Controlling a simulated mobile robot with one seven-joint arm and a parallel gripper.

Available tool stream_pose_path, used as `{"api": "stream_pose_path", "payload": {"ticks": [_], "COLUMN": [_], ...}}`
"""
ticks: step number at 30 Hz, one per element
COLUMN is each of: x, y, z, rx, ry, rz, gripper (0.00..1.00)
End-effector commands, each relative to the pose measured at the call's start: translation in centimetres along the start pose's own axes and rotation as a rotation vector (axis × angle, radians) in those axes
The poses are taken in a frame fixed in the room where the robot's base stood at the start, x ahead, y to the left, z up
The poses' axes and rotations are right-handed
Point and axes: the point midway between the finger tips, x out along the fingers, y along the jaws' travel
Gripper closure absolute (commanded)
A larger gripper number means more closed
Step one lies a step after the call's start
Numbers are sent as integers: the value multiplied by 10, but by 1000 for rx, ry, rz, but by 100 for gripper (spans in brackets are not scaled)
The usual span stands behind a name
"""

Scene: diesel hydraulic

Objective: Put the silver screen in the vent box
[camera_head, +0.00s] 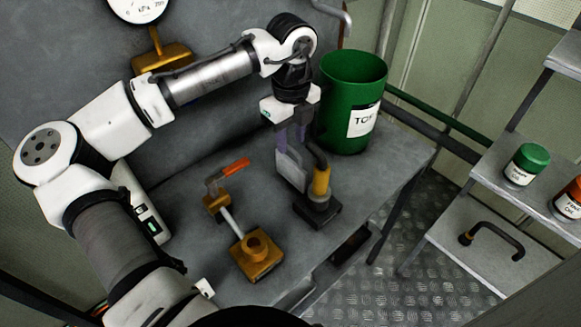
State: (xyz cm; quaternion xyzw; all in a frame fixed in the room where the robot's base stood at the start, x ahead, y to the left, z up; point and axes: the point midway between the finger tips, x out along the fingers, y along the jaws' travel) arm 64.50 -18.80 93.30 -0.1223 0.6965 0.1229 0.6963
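My gripper (293,165) points down over the right part of the grey bench, close beside a fitting with a yellow sleeve (321,182) and a dark square base (318,214). Grey-purple finger parts show, but the gap between the fingertips is not clear. I cannot tell whether they hold or touch anything. I cannot make out a silver screen for certain. No part is clearly marked as the vent box. A dark opening (351,243) shows under the bench's front edge, and its inside is too dark to read.
A green bin (350,100) stands behind my gripper. A brass valve (256,254) with an orange handle (236,167) stands to its left. On the right shelves are a green-lidded jar (526,164), an orange jar (570,198) and a dark handle (492,238). Checkered floor (400,285) is clear.

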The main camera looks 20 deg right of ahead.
Motion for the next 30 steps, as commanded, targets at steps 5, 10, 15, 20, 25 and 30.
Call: {"api": "stream_pose_path", "payload": {"ticks": [5,10,15,20,25,30], "x": [10,32,54,59,59,59], "y": [0,0,0,0,0,0], "z": [0,0,-1,-1,-1,-1], "rx": [1,0,0,0,0,-1], "ry": [0,-1,0,-1,-1,0], "rz": [1,2,1,-1,-1,-1], "gripper": [66,66,66,66,70,92]}}
